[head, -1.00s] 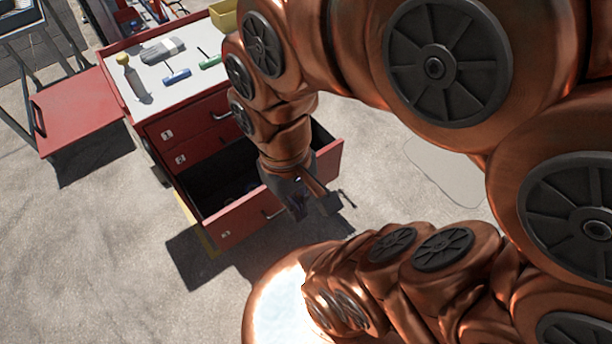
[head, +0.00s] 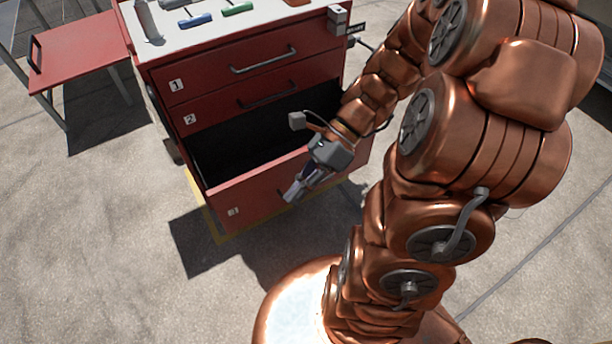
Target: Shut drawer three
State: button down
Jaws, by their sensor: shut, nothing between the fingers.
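A red tool cabinet (head: 240,52) stands on the concrete with numbered drawers. Drawer one (head: 200,84) and drawer two (head: 215,113) are shut. Drawer three (head: 250,194), the lowest, is pulled well out; its dark inside shows and its front bears a label at the left. My gripper (head: 292,194) is in front of drawer three's front panel, near the middle, with its fingers shut and empty. It covers most of that drawer's handle. I cannot tell whether the fingers touch the panel.
Tools with blue (head: 195,20) and green (head: 238,8) handles lie on the cabinet's white top. A red side table (head: 80,50) stands at the left. Yellow floor marking (head: 205,207) shows beneath the drawer. The concrete in front and to the left is clear.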

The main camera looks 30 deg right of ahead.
jog(key=w+d+f+m+t+y+b, duration=0.1)
jog(key=w+d+f+m+t+b, duration=0.2)
jog(key=d+f+m+t+b, duration=0.65)
jog(key=w+d+f+m+t+y+b, duration=0.1)
jog(key=w+d+f+m+t+b, duration=0.4)
jog(key=d+f+m, duration=0.8)
jog(key=m+b, duration=0.2)
jog(key=b, duration=0.4)
send_near(294, 160)
jog(key=w+a+f, duration=0.1)
jog(key=w+a, duration=0.1)
jog(key=a, duration=0.3)
jog(key=shift+w+d+r+n+b, duration=0.1)
jog(key=shift+w+n+b, duration=0.25)
jog(key=shift+w, duration=0.8)
jog(key=shift+w+r+p, duration=0.15)
jog(key=shift+r+p, duration=0.1)
jog(key=shift+p, duration=0.5)
